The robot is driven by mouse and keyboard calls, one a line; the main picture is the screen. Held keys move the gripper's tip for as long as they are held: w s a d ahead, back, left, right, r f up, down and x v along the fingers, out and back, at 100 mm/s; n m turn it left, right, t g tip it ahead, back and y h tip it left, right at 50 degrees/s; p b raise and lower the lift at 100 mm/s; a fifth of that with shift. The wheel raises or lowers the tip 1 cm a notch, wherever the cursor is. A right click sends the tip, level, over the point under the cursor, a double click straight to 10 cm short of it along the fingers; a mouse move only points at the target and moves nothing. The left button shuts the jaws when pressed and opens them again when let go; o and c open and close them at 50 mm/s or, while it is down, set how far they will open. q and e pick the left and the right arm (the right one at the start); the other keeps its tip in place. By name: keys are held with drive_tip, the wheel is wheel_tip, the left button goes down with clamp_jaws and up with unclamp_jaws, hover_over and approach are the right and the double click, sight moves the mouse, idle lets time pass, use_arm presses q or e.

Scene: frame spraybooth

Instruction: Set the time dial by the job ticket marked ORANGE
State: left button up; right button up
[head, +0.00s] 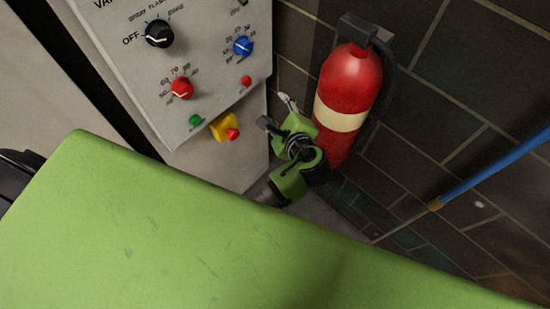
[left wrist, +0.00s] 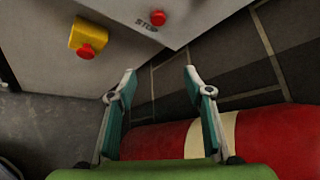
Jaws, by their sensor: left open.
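A grey control panel (head: 205,70) stands at the upper left in the head view. It carries a black knob (head: 160,34) marked OFF at one side, a red knob (head: 181,88) with numbers around it, and a blue knob (head: 242,46) with numbers around it. The lettering is too small to tell which is the time dial. No job ticket is in view. My left gripper (head: 276,111) is open and empty, below and right of the panel, apart from the knobs. Its two fingers also show in the left wrist view (left wrist: 160,72), with nothing between them. My right gripper is not in view.
A red fire extinguisher (head: 350,75) stands by the dark tiled wall, close behind my left gripper. Below the panel is a yellow box with a red button (head: 223,127). Green (head: 195,120) and red (head: 246,81) buttons sit low on the panel. A blue pole (head: 490,170) leans at right.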

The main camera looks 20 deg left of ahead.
use_arm(q)
drive_tip(key=s+f+g+h+b, duration=0.1)
drive_tip(key=f+b, duration=0.1)
drive_tip(key=f, duration=0.8)
drive_tip(key=s+f+g+h+b, duration=0.1)
drive_tip(key=s+f+h, duration=0.1)
drive_tip(key=f, duration=0.8)
drive_tip(key=shift+s+d+f+n+b, duration=0.15)
drive_tip(key=shift+d+f+n+b, duration=0.15)
drive_tip(key=shift+b, duration=0.05)
drive_tip(key=shift+c, duration=0.2)
